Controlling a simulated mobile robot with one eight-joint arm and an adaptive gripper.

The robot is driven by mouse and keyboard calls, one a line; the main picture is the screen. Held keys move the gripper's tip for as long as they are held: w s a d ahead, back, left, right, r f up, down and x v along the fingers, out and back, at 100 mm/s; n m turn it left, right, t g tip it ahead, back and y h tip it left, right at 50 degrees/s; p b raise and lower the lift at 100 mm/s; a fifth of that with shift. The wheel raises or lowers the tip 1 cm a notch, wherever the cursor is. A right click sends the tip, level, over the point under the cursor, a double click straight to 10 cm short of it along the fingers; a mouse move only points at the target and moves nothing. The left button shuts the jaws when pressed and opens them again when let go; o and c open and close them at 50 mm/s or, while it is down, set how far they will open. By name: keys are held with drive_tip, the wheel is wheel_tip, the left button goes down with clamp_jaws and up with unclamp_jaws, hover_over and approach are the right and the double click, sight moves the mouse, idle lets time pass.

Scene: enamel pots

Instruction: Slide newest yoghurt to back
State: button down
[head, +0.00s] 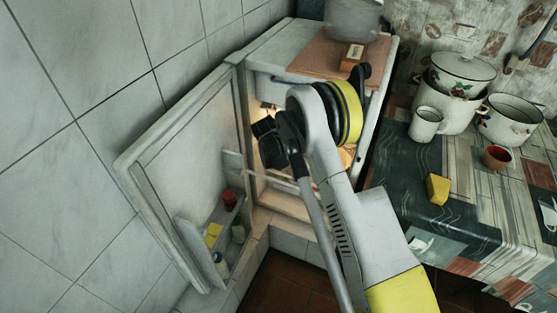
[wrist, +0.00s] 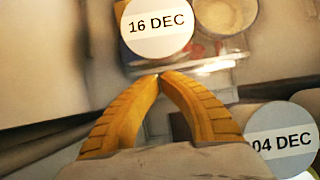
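In the wrist view, a yoghurt with a white lid marked 16 DEC (wrist: 157,28) stands at the top centre, just beyond my fingertips. A second yoghurt, marked 04 DEC (wrist: 282,140), is at the lower right, beside my right finger. My gripper (wrist: 163,77) has yellow fingers whose tips meet, with nothing seen between them. The tips are close to the 16 DEC yoghurt; I cannot tell if they touch it. In the head view, my arm reaches into the open fridge (head: 283,205) and hides the yoghurts and fingertips.
A round container with a pale top (wrist: 226,14) stands right of the 16 DEC yoghurt. The open fridge door (head: 185,155) is left of my arm, with small jars in its shelf (head: 205,255). A table (head: 400,185) with enamel pots (head: 450,105) and a yellow block (head: 437,189) stands right.

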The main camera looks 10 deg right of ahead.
drive_tip(key=shift+w+d, duration=0.3)
drive_tip(key=shift+w, duration=0.1)
drive_tip(key=w+d, duration=0.2)
drive_tip(key=w, duration=0.1)
drive_tip(key=shift+s, duration=0.1)
drive_tip(key=shift+s+a, duration=0.1)
